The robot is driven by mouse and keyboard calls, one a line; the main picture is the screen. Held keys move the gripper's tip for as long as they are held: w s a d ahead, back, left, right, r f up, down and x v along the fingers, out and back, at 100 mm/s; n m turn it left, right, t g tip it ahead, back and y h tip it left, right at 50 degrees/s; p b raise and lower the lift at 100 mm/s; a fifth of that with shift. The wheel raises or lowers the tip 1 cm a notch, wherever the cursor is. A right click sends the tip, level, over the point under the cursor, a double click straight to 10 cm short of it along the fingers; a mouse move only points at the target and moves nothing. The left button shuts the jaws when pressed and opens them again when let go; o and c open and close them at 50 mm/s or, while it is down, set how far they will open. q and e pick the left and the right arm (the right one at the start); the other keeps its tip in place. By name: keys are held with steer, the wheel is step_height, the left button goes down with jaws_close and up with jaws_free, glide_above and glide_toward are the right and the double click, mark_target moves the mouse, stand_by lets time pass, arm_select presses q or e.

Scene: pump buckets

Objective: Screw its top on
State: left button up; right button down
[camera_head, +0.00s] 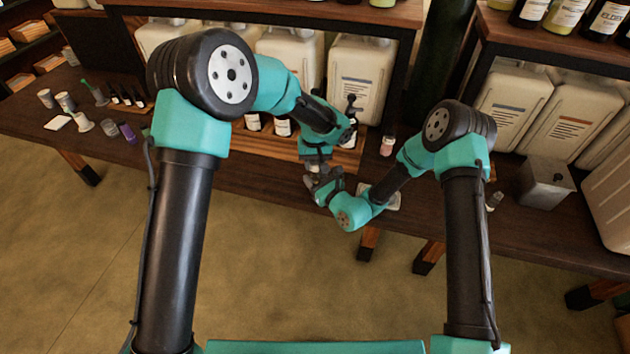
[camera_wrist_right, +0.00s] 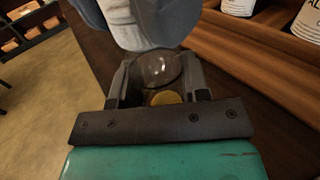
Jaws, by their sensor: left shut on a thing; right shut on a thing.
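My right gripper (camera_wrist_right: 157,88) is shut on a clear, rounded glass bottle (camera_wrist_right: 158,68), with a yellowish patch showing below it between the fingers. In the head view my right gripper (camera_head: 322,186) is small and partly covered by its own arm. My left gripper (camera_head: 317,166) points down right above it, and the two meet over the table's front edge. In the right wrist view a grey-blue part of my left gripper (camera_wrist_right: 165,22) stands close over the bottle. What the left gripper holds is hidden, so I cannot tell whether the top touches the bottle.
A wooden rack with dark, white-labelled bottles (camera_head: 283,126) stands just behind the grippers. A small pink-labelled bottle (camera_head: 387,146) and a grey metal box (camera_head: 545,183) are to the right. Small cups and bottles stand at the left. Large white canisters (camera_head: 360,80) line the back.

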arm_select(q)
steer(key=m, duration=1.2)
steer(key=shift+m, duration=0.4)
steer(key=m, duration=0.4)
steer(key=o, duration=1)
steer(key=shift+r, duration=2.25)
